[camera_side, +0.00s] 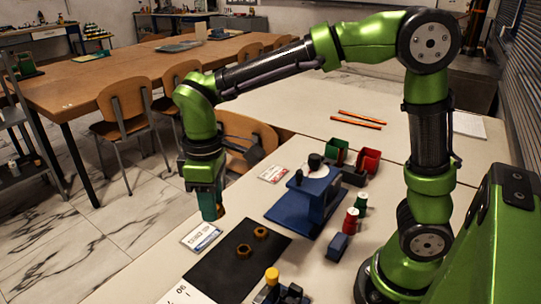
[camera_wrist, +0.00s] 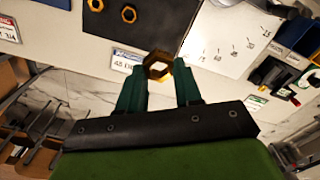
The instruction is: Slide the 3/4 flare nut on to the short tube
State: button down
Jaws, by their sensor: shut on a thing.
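My gripper (camera_side: 212,208) hangs at the left edge of the near table. In the wrist view its two green fingers (camera_wrist: 158,84) are shut on a brass hex nut (camera_wrist: 158,55). The nut's open hole shows. In the side view the held nut is a small dark gold patch at the fingertips. Two more brass nuts lie on a black mat, one nearer the back (camera_side: 261,232) and one nearer the front (camera_side: 244,250). They also show at the top of the wrist view (camera_wrist: 128,14). I cannot pick out the short tube with certainty in either view.
A blue fixture (camera_side: 300,205) with a black knob stands right of the black mat (camera_side: 228,275). Green (camera_side: 335,150) and red (camera_side: 369,161) bins stand behind it. A yellow-topped item (camera_side: 271,276) is at the front. Two orange rods (camera_side: 358,119) lie at the back. A label card (camera_side: 201,236) lies below my gripper.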

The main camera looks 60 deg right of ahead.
jog(key=shift+w+d+r, duration=0.15)
jog(key=shift+d+r, duration=0.15)
jog(key=shift+r, duration=0.25)
jog(key=shift+w+d+r, duration=0.1)
jog(key=shift+d+r, duration=0.2)
jog(key=shift+r, duration=0.25)
jog(key=w+d, duration=0.2)
jog(key=d, duration=1.8)
jog(key=s+d+f, duration=0.1)
jog(key=s+d, duration=0.2)
jog(key=d, duration=0.3)
jog(key=s+d+f, duration=0.1)
jog(key=s+d, duration=0.1)
jog(key=d, duration=0.4)
jog(key=s+d+f, duration=0.2)
jog(key=s+d, duration=0.1)
jog(key=d, duration=0.2)
jog(key=shift+s+d, duration=0.35)
jog(key=shift+d, duration=0.05)
jog(key=shift+f, duration=0.6)
jog(key=shift+f, duration=2.3)
jog(key=shift+f, duration=0.85)
